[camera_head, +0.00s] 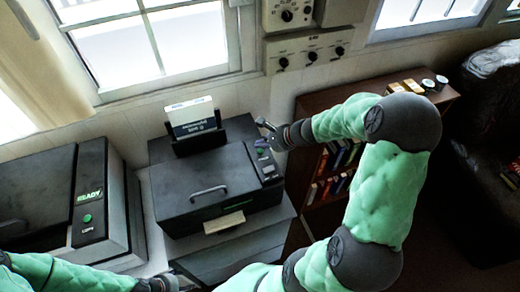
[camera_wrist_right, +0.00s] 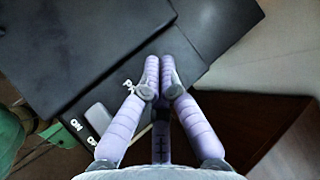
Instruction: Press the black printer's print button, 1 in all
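The black printer (camera_head: 190,192) stands in the middle of the head view, with white paper upright in its rear feeder and a sheet at its front slot. Its control panel (camera_head: 265,165) with several small buttons runs along its right side. A grey button (camera_wrist_right: 98,117) and partly hidden white lettering lie left of the fingers. Contact cannot be told. My left gripper (camera_head: 164,284) is at the bottom edge, its fingers unclear.
Another dark machine (camera_head: 30,190) with a READY display and green button (camera_head: 87,218) stands at left. Wall boxes with knobs (camera_head: 308,52) hang behind. A brown bookshelf (camera_head: 315,105) stands at right, behind my right arm. A dark armchair (camera_head: 490,150) is farther right.

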